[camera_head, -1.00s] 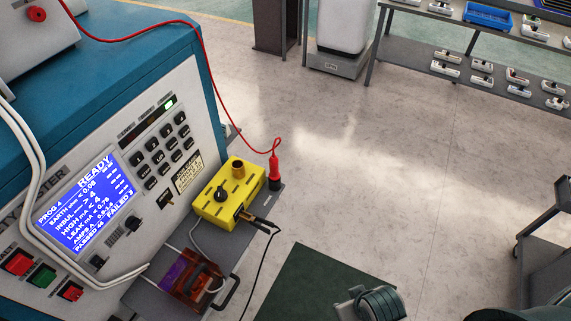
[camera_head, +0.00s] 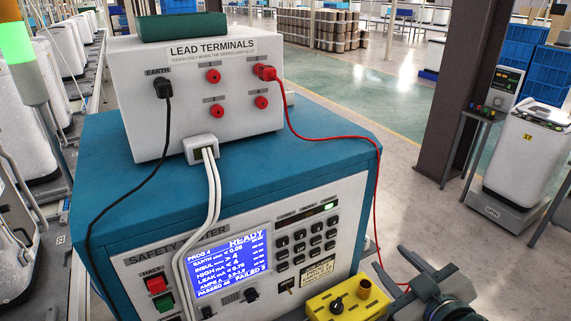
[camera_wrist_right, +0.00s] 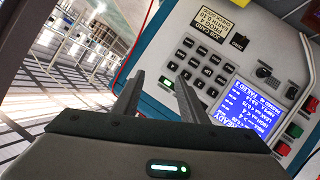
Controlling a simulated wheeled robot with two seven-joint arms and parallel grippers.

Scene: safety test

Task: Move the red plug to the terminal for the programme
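The red plug (camera_head: 265,72) sits in the upper right socket of the white LEAD TERMINALS box (camera_head: 150,135). Its red lead runs down the right side of the tester. The other red terminals are upper left (camera_head: 213,76), lower left (camera_head: 217,111) and lower right (camera_head: 261,102), with nothing plugged in; their small labels are unreadable. The tester screen (camera_head: 228,265) reads READY and PROG 4. My right gripper (camera_head: 390,257) is open and empty, low and right of the tester, well below the plug. Its parted fingers also show in the right wrist view (camera_wrist_right: 159,76). My left gripper is out of view.
A black plug (camera_head: 163,88) fills the EARTH socket, with white cables below it. A green lamp (camera_head: 15,42) glows at far left. The space right of the terminals box is free.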

